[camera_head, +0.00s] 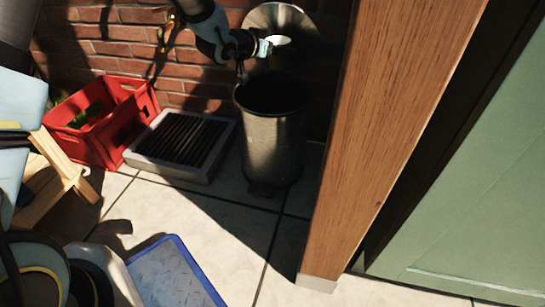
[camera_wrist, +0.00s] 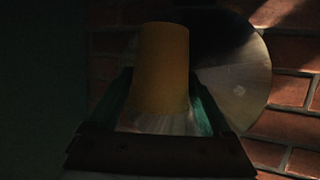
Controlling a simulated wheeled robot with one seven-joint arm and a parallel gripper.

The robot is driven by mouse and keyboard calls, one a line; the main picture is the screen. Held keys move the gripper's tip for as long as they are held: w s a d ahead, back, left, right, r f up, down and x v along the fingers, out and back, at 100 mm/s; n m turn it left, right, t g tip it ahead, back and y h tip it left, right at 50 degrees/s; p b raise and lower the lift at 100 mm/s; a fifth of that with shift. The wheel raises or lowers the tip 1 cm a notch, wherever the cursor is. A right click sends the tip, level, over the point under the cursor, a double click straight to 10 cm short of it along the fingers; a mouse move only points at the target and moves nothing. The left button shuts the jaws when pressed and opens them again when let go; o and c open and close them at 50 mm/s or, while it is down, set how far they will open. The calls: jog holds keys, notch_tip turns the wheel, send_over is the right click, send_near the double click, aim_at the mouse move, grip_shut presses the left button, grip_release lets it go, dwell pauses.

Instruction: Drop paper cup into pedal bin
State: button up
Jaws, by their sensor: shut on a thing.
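The paper cup (camera_head: 279,41) is pale-rimmed and held at the end of my arm. My gripper (camera_head: 266,47) is shut on it, with one finger on each side of the cup (camera_wrist: 162,65) in the wrist view. The pedal bin (camera_head: 270,145) is a metal cylinder standing on the tiles with a dark open mouth. Its round lid (camera_head: 292,19) stands raised at the back. In the head view the cup appears just above the bin's mouth, in front of the lid. The bin's inside is too dark to see.
A grey box with a slatted dark top (camera_head: 180,146) stands left of the bin, and a red crate (camera_head: 88,140) lies beyond it. A wooden post (camera_head: 390,120) rises close on the right. A brick wall (camera_head: 110,45) stands behind. A blue-edged tray (camera_head: 170,275) is in front.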

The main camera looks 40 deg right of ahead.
aim_at(272, 65)
jog(key=shift+f+b, duration=2.05)
jog(key=shift+f, duration=0.7)
jog(key=o, duration=1.1)
jog(key=shift+a+r+p, duration=0.3)
jog(key=shift+a+p, duration=0.05)
jog(key=shift+a, duration=0.05)
jog(key=p+v, duration=0.3)
jog(key=v, duration=0.7)
jog(key=shift+s+f, duration=0.1)
jog(key=shift+p, duration=0.3)
